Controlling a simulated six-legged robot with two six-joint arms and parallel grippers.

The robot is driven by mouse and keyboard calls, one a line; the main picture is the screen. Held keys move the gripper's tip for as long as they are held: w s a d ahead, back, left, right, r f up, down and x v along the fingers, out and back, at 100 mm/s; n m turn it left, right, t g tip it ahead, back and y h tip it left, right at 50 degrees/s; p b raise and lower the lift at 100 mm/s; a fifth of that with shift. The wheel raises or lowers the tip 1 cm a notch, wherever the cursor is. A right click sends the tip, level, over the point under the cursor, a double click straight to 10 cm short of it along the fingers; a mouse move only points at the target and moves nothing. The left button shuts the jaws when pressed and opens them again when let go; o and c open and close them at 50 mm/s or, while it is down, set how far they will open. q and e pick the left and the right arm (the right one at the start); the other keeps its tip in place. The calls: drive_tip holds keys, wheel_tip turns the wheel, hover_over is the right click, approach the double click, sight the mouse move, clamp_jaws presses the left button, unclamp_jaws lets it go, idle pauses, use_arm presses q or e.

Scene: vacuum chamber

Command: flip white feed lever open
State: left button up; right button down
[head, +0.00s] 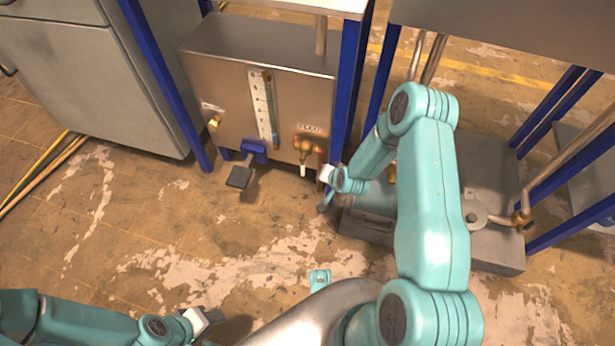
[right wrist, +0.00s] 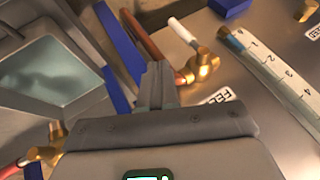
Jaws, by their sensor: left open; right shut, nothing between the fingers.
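The white feed lever (head: 303,170) hangs down from a brass valve (head: 305,147) on the front of a steel tank, under a FEED label (head: 310,127). In the right wrist view the white lever (right wrist: 183,33) points away from its brass body (right wrist: 205,65). My right gripper (head: 326,200) is just right of and below the lever in the head view. In the right wrist view its fingers (right wrist: 158,85) are shut and empty, beside the valve and apart from the lever. My left gripper (head: 208,322) is open and empty, low over the floor, far from the lever.
A copper pipe (right wrist: 140,35) runs close to the fingers. A blue frame leg (head: 347,85) stands right of the valve. A blue-handled pedal-like part (head: 240,176) juts out at left. A grey pump unit (head: 490,180) is at right. The floor in front is mostly clear.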

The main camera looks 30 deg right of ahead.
sight(303, 169)
use_arm(q)
drive_tip(key=shift+f, duration=0.6)
use_arm(e)
drive_tip(key=shift+s+d+f, duration=0.2)
drive_tip(key=shift+f, duration=0.2)
drive_tip(key=shift+s+d+f, duration=0.15)
drive_tip(key=shift+s+f, duration=0.05)
drive_tip(key=shift+f, duration=0.15)
use_arm(q)
drive_tip(key=f+b, duration=0.1)
drive_tip(key=b, duration=0.1)
drive_tip(key=f+b, duration=0.2)
drive_tip(key=w+a+f+b, duration=0.1)
drive_tip(key=f+b, duration=0.1)
drive_tip(key=shift+a, duration=0.1)
use_arm(e)
drive_tip(key=w+f, duration=0.8)
drive_tip(key=w, duration=0.1)
drive_tip(key=shift+w+a, duration=0.3)
drive_tip(key=shift+a, duration=0.15)
use_arm(q)
drive_tip(key=shift+w, duration=0.1)
